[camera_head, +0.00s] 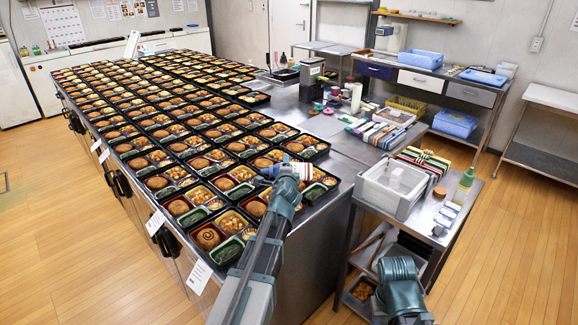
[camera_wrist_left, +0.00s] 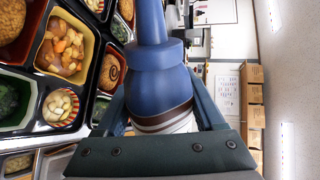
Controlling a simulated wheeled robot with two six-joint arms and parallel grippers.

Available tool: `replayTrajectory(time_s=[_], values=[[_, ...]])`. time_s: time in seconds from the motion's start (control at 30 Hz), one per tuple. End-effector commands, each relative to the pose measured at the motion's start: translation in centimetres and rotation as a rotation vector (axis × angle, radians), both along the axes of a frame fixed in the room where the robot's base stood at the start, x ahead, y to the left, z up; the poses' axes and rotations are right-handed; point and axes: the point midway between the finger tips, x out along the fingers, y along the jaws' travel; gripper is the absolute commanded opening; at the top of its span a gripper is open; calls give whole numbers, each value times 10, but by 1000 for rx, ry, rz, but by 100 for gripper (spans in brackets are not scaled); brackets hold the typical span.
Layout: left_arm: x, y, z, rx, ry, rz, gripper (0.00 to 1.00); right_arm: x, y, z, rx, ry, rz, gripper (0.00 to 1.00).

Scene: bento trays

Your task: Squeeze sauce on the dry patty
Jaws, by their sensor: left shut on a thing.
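My left gripper (camera_head: 284,172) is shut on a blue sauce bottle (camera_head: 268,171) over the near right end of the bento trays. In the left wrist view the bottle (camera_wrist_left: 153,75) lies between the fingers, its narrow nozzle toward the top edge. In that view a patty with a dark sauce spiral (camera_wrist_left: 109,71) is left of the bottle. A brown patty with no sauce visible (camera_wrist_left: 10,20) is cut off at the upper left corner. In the head view a spiral-sauced patty (camera_head: 208,238) sits in a near tray, and a plain-looking patty (camera_head: 256,207) sits below my gripper. My right gripper is not shown.
A clear bin (camera_head: 393,187) and a green bottle (camera_head: 464,185) stand on the side cart. My right arm is in front of the cart.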

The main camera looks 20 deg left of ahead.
Motion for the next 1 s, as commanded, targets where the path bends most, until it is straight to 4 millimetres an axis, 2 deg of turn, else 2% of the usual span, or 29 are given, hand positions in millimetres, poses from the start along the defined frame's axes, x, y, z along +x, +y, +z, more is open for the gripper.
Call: replayTrajectory(time_s=[0.3, 1.0], values=[[-8, 20, -6, -289, -121, 1, 59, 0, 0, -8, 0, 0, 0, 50], [-17, 42, -12, -744, -310, 2, 59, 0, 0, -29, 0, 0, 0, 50]])
